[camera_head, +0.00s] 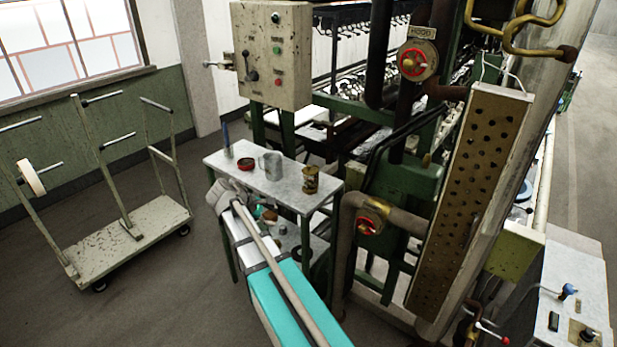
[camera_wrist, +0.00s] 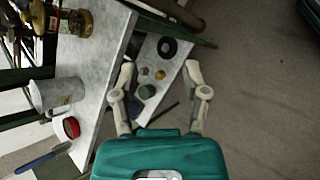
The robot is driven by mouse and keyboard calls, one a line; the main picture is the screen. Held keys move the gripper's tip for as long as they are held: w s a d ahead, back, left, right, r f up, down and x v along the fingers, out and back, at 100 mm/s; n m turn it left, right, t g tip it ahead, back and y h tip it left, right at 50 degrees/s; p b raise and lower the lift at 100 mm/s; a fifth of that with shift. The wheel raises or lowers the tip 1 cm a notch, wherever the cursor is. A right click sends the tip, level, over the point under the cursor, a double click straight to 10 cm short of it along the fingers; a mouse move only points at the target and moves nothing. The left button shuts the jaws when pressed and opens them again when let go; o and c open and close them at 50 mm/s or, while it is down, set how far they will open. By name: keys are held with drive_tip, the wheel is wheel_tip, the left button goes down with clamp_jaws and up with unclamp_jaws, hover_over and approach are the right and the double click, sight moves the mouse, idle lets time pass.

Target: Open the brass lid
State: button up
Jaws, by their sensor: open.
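A brass-coloured tin (camera_head: 310,180) stands on the right end of the small grey table. In the wrist view the tin (camera_wrist: 75,22) shows at the upper left, with a round brown-gold end. I cannot tell for certain that this end is the brass lid, or whether it is open. My gripper (camera_wrist: 160,80) is open and empty, its two fingers spread apart. It is off to the side of the table top, apart from the tin, with the lower shelf in view between and beyond its fingers.
The table (camera_head: 220,160) also holds a grey mug (camera_head: 270,164), a red round tin (camera_head: 245,163) and a blue-handled tool (camera_head: 228,140). A black ring (camera_wrist: 167,47) and a green round piece (camera_wrist: 147,91) lie on the shelf. A cart (camera_head: 130,240) stands left; pipes and machinery crowd the right.

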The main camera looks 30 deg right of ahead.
sight(308, 166)
drive_tip(key=w+d+r+n+h+b, duration=0.1)
drive_tip(key=w+d+n+h+b, duration=0.3)
drive_tip(key=w, duration=0.3)
drive_tip(key=w+d+r+n+h+b, duration=0.2)
drive_tip(key=w+d+n+h+b, duration=0.2)
drive_tip(key=w, duration=0.3)
drive_tip(key=shift+d+n+g+h+b, duration=0.15)
drive_tip(key=shift+n+g+h+b, duration=0.25)
drive_tip(key=shift+h+b, duration=0.1)
drive_tip(key=d, duration=1.3)
drive_tip(key=shift+s+d, duration=0.35)
drive_tip(key=shift+d, duration=0.05)
clamp_jaws()
